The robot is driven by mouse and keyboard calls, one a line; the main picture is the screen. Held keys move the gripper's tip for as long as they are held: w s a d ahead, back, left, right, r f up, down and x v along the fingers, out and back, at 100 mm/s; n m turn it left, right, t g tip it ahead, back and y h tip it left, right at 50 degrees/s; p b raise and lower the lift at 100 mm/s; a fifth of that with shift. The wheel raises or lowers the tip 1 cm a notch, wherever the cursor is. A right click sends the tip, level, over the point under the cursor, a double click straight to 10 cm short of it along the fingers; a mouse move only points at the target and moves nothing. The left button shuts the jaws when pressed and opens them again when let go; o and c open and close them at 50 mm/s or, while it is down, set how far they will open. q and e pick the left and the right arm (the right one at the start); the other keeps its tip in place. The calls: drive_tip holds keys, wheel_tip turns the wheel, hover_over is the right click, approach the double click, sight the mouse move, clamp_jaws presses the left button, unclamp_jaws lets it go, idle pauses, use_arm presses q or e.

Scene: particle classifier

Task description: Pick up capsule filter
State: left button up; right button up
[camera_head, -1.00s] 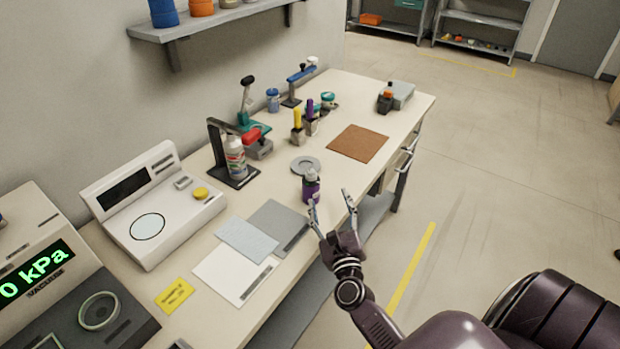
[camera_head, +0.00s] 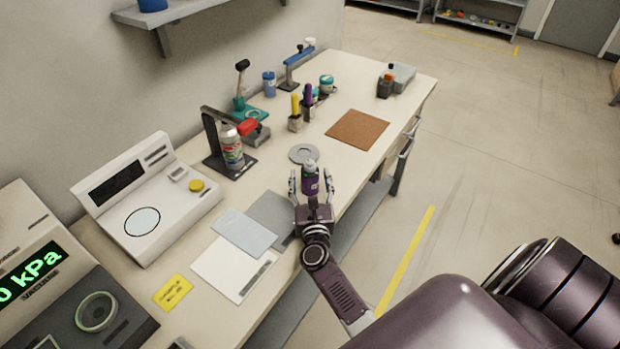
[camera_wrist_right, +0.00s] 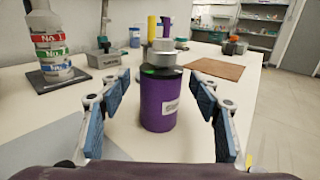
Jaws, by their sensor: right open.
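The capsule filter appears to be the purple cylinder (camera_head: 311,184) with a dark top, a grey fitting and a pale label. It stands upright on the bench near the front edge. In the right wrist view the purple cylinder (camera_wrist_right: 158,102) is centred ahead, between the finger pads and slightly beyond them. My right gripper (camera_head: 311,186) is open, with one finger on each side of the cylinder. In the right wrist view the fingers of the right gripper (camera_wrist_right: 160,115) show gaps to the cylinder on both sides. My left gripper is not in view.
A grey ring disc (camera_head: 304,153) lies just behind the cylinder. A brown mat (camera_head: 358,129) is to the right. A labelled bottle (camera_head: 231,150) on a black stand is at the left. Flat sheets (camera_head: 222,268) lie left of my right gripper. The bench edge is close on the right.

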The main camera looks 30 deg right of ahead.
drive_tip(key=shift+w+d, duration=0.4)
drive_tip(key=shift+w, duration=0.15)
drive_tip(key=shift+c, duration=0.3)
drive_tip(key=shift+r, duration=0.1)
clamp_jaws()
